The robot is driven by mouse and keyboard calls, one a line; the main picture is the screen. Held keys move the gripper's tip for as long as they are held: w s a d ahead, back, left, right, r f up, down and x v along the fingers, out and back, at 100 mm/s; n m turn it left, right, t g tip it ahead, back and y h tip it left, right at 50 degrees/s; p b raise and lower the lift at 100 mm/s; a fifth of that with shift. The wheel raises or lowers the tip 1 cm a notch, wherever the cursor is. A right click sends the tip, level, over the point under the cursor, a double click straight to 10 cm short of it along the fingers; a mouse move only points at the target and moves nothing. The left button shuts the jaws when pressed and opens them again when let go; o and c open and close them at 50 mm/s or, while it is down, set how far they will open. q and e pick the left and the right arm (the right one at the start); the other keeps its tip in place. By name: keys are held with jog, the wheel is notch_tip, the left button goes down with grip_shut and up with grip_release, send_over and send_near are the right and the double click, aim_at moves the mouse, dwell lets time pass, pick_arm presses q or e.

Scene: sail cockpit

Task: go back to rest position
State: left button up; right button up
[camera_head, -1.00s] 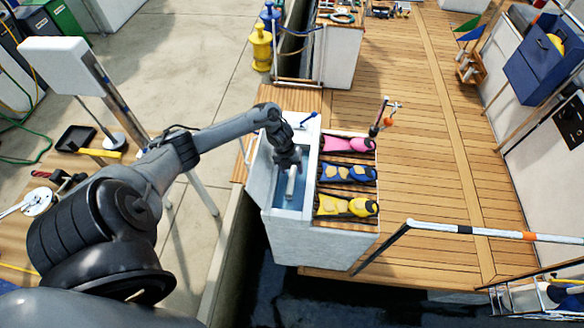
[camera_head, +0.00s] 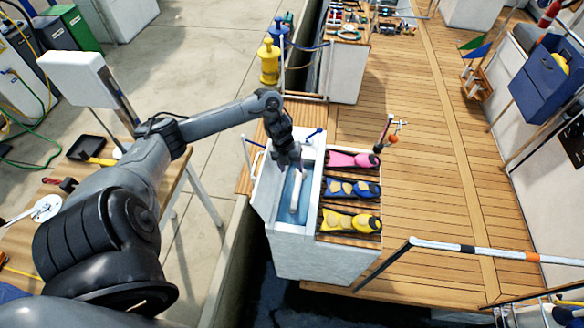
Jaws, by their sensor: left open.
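My left arm comes in from the left, and its dark left gripper (camera_head: 291,166) points down over the back part of the white basin unit (camera_head: 300,256). The gripper is open; its fingertips are small and partly blend together. A white elongated object (camera_head: 295,192) lies in the blue-bottomed trough (camera_head: 288,212) just below and in front of the gripper, and I see a small gap between them. My right gripper is not in view.
Pink (camera_head: 352,160), blue (camera_head: 351,188) and yellow (camera_head: 349,222) fins lie on slats right of the trough. A thin post (camera_head: 384,131) stands behind them. A workbench (camera_head: 112,222) is at left. A striped rail (camera_head: 480,251) crosses lower right. The wooden deck is mostly open.

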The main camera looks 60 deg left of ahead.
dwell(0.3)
pick_arm(q)
jog(key=d+f+n, duration=0.1)
jog(key=d+f, duration=0.1)
jog(key=d, duration=0.2)
jog(key=w+d+f+t, duration=0.1)
jog(key=d, duration=0.4)
jog(key=d+f+n+t, duration=0.1)
jog(key=d+f, duration=0.1)
jog(key=d, duration=0.3)
jog(key=shift+w+d+f+n, duration=0.15)
jog(key=shift+w+f+n, duration=0.15)
jog(key=shift+f, duration=0.05)
jog(key=s+d+r+n+t, duration=0.15)
jog(key=d+n, duration=0.35)
jog(key=d, duration=0.6)
jog(key=s+d+r+n+g, duration=0.1)
jog(key=s+d+r+n, duration=0.2)
jog(key=s+r+n, duration=0.35)
jog(key=s+d+r+n+g, duration=0.1)
jog(key=s+d+r+n, duration=0.15)
jog(key=s+n, duration=0.65)
notch_tip(320, 180, up, 25)
jog(key=w+y+p, duration=0.1)
jog(key=p, duration=2.3)
jog(key=shift+w+a+f+p, duration=0.15)
jog(key=shift+w+a+p, duration=0.1)
jog(key=shift+p, duration=0.15)
